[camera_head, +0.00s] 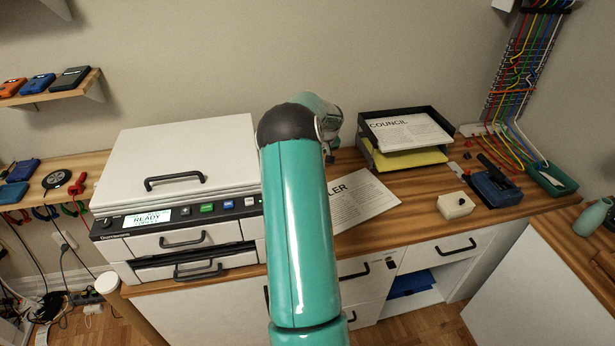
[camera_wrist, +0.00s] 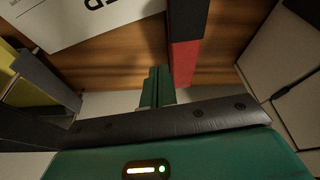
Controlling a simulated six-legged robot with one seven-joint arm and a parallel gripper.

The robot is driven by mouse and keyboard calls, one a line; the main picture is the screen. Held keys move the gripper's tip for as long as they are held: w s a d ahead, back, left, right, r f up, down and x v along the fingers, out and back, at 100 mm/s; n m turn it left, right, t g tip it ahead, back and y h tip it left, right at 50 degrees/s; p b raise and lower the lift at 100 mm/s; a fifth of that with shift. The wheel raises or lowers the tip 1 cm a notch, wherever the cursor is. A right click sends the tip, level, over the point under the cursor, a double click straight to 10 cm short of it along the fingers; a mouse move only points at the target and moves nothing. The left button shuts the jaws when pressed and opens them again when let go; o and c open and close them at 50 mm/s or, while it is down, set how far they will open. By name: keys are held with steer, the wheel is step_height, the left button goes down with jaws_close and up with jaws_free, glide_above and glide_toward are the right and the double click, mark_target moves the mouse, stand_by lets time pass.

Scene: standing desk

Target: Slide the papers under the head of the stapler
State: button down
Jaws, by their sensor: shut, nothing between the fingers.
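A white printed sheet of paper (camera_head: 358,203) lies flat on the wooden desk, right of my arm, with large letters ending in "LER". In the wrist view, part of the paper (camera_wrist: 85,22) shows at the upper left. A long dark and red object (camera_wrist: 185,58), possibly the stapler, stands right of the paper there; its far end is cut off and I cannot make out its head. My arm hides that spot in the head view. My gripper (camera_wrist: 158,73) is shut and empty, its teal fingertips just left of the red part. I cannot tell whether they touch.
A black tray (camera_head: 378,157) holding "COUNCIL" sheets stands at the back. A large white printer (camera_head: 180,160) fills the left of the desk. A cream block (camera_head: 455,205) and a blue device (camera_head: 492,190) sit right. Bare wood lies between paper and block.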

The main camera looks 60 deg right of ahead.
steer(key=x, duration=0.9)
steer(key=shift+s+d+f, duration=0.2)
steer(key=shift+s+f, duration=0.05)
steer(key=shift+f, duration=0.15)
steer(key=shift+s+a+f, duration=0.1)
steer(key=shift+s+a, duration=0.45)
steer(key=shift+s, duration=0.2)
steer(key=shift+s+a, duration=0.5)
steer(key=shift+s, duration=0.3)
steer(key=shift+s, duration=0.1)
steer(key=shift+s+a, duration=0.6)
steer(key=shift+s, duration=0.2)
